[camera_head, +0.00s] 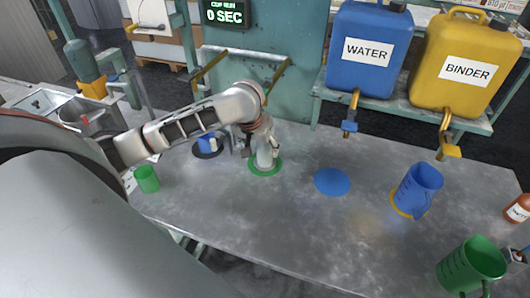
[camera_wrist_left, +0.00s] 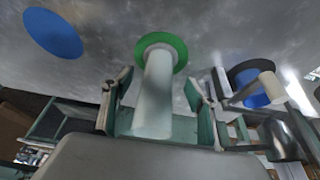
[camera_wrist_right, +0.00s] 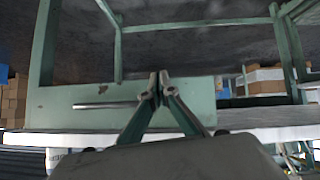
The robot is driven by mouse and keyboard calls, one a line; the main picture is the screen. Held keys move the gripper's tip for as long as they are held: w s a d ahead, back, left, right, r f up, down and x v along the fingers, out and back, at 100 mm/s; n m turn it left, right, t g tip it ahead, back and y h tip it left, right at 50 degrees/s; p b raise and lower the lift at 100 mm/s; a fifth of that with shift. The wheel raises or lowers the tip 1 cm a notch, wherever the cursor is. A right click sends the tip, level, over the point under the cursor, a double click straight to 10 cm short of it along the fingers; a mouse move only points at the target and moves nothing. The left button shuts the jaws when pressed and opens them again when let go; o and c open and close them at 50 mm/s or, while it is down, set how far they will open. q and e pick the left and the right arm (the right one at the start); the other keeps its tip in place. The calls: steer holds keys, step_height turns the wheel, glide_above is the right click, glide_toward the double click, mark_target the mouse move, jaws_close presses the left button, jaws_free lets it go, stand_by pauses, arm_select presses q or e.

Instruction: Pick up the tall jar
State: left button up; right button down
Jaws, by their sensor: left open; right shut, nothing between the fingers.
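The tall jar (camera_head: 264,157) is a pale, whitish cylinder standing upright on a green disc (camera_head: 256,171) on the metal table. In the left wrist view the jar (camera_wrist_left: 154,100) stands between the two fingers of my left gripper (camera_wrist_left: 157,90). That gripper is open, with a finger on each side and visible gaps to the jar. In the head view my left gripper (camera_head: 259,138) hides part of the jar's upper body. My right gripper (camera_wrist_right: 159,82) is shut and empty in the right wrist view, facing a green metal frame below a table edge.
A blue cup (camera_head: 208,142) on a dark disc stands close left of the jar, beside a stand. A small green cup (camera_head: 147,179) is further left. A flat blue disc (camera_head: 332,181), a blue jug (camera_head: 417,190) and a green jug (camera_head: 471,266) are to the right.

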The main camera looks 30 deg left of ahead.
mark_target(264, 149)
arm_select(q)
steer(key=w+f, duration=0.2)
steer(key=w+a+f, duration=0.1)
steer(key=f, duration=0.1)
steer(key=shift+w+f, duration=0.35)
steer(key=c, duration=1.4)
steer(key=shift+o, duration=0.2)
steer(key=shift+r, duration=0.15)
